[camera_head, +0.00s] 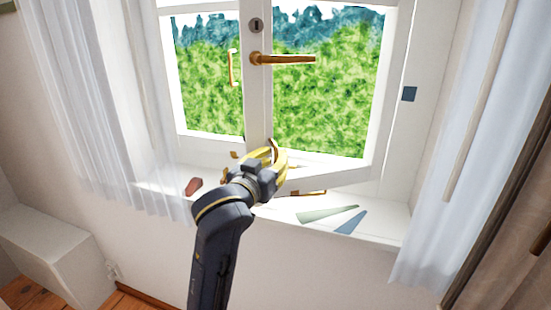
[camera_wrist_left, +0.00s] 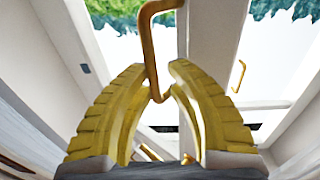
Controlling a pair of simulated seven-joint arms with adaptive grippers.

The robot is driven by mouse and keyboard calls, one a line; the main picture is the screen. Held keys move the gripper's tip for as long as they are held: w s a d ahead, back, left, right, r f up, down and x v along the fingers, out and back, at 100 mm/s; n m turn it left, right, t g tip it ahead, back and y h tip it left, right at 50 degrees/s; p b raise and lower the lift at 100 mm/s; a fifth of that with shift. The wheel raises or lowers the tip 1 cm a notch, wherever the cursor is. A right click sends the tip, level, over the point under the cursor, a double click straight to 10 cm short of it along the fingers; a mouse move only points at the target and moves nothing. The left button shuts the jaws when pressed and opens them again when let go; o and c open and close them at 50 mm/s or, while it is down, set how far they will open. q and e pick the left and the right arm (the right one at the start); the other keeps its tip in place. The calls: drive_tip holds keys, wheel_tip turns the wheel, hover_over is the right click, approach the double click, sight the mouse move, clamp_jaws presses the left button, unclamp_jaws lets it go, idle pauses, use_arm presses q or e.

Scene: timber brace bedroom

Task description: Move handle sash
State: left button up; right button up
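The right window sash (camera_head: 388,90) has a white frame and stands slightly ajar, its lower edge slanting out over the sill. A brass bow handle (camera_head: 273,148) sits low on its left stile, partly hidden by my left gripper (camera_head: 268,157). In the left wrist view, a brass bow handle (camera_wrist_left: 150,45) reaches down between the yellow fingertips of my left gripper (camera_wrist_left: 160,72). The fingers are apart, with gaps beside the bar, so the gripper is open around the handle's lower part. A brass lever handle (camera_head: 285,59) is higher on the sash. My right gripper is out of view.
The left sash (camera_head: 207,130) carries another brass pull (camera_head: 233,67). On the white sill (camera_head: 385,223) are a reddish block (camera_head: 193,186) and flat green (camera_head: 325,214) and blue (camera_head: 350,220) pieces. Sheer curtains (camera_head: 95,110) hang on both sides.

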use_arm(q)
drive_tip(key=o, duration=0.3)
drive_tip(key=shift+d, duration=0.15)
drive_tip(key=shift+s, duration=0.1)
drive_tip(key=shift+v, duration=3.7)
